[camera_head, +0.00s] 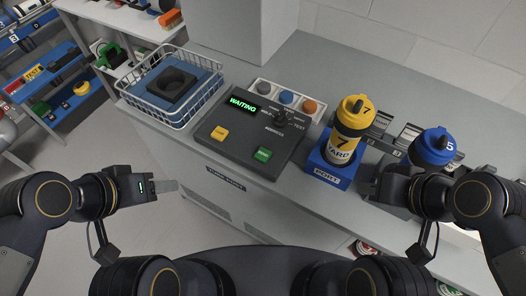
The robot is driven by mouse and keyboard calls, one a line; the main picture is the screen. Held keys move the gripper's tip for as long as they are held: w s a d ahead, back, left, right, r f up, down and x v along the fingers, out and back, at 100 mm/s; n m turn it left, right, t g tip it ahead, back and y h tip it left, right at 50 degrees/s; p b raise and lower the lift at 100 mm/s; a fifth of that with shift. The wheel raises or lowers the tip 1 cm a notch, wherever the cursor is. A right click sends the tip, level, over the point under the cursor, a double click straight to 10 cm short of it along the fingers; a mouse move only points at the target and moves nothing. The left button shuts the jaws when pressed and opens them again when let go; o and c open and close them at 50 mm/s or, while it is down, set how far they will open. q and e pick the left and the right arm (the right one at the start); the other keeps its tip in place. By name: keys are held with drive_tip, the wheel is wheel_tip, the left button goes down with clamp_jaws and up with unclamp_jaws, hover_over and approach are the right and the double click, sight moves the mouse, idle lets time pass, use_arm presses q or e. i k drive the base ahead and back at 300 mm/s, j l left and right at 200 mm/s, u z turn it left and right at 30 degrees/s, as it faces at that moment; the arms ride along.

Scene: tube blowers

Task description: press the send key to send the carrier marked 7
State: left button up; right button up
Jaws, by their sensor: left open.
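The yellow carrier marked 7 (351,120) stands upright in the blue holder labelled PORT (330,172). The dark control panel (248,170) is left of it, with a lit display (242,104) reading WAITING. A yellow key (219,133) and a green key (263,154) sit on its front part; their lettering is too small to read. My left gripper (165,187) is open and empty, left of the panel and apart from it, in front of the counter. My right gripper (376,182) is just right of the blue holder; its fingers are mostly hidden.
A blue carrier marked 5 (432,147) stands behind my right gripper. A white wire basket (207,103) stands at left. Shelves (62,77) are far left.

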sight(262, 155)
drive_tip(key=k+j+z, duration=0.15)
drive_tip(key=j, duration=0.3)
drive_tip(key=j+z, duration=0.15)
drive_tip(key=j, duration=0.3)
drive_tip(key=k+j+z, duration=0.15)
drive_tip(key=j, duration=0.25)
